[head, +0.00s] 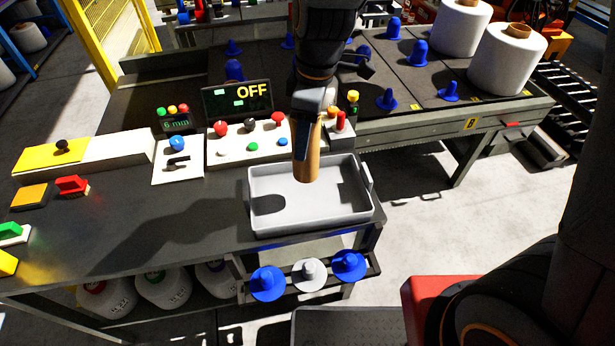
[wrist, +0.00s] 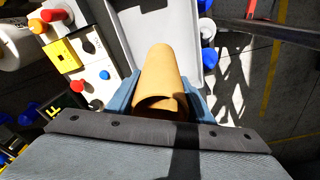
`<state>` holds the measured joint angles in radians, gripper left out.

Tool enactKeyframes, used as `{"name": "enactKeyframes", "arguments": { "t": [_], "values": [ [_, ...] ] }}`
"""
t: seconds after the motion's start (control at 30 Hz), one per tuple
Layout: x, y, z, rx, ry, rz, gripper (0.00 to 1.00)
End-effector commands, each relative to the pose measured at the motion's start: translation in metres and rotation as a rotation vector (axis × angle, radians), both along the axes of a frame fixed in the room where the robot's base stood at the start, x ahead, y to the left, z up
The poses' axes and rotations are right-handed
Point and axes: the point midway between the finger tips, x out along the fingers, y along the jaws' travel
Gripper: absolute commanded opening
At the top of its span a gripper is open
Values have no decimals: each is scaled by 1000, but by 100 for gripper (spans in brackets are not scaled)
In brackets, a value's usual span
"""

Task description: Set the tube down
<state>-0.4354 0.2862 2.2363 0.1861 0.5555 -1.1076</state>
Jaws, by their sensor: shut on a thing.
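A brown cardboard tube (head: 313,158) hangs upright from my gripper (head: 302,142) over the white tray (head: 345,220) in the head view. In the wrist view the tube (wrist: 162,85) lies between the two blue-grey fingers of my gripper (wrist: 160,100), which are shut on it. Part of the tray (wrist: 190,22) shows beyond the tube there. I cannot tell the exact gap. A shadow lies on the left of the tray floor.
A control panel (head: 225,148) with coloured knobs and an OFF display (head: 238,100) stand behind the tray. Blue cones (head: 267,283) sit on a rack below the table's front edge. White yarn bobbins (head: 505,65) stand at the back right.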

Motion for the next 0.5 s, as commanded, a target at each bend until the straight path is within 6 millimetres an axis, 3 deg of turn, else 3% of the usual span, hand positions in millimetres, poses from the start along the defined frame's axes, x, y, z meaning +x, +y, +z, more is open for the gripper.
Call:
{"name": "enactKeyframes", "arguments": {
  "t": [0.23, 0.5],
  "values": [
    [-1, -2, -39, -3, 6, -3, 25],
    [-1, -1, -61, -1, 4, -2, 25]
  ]
}}
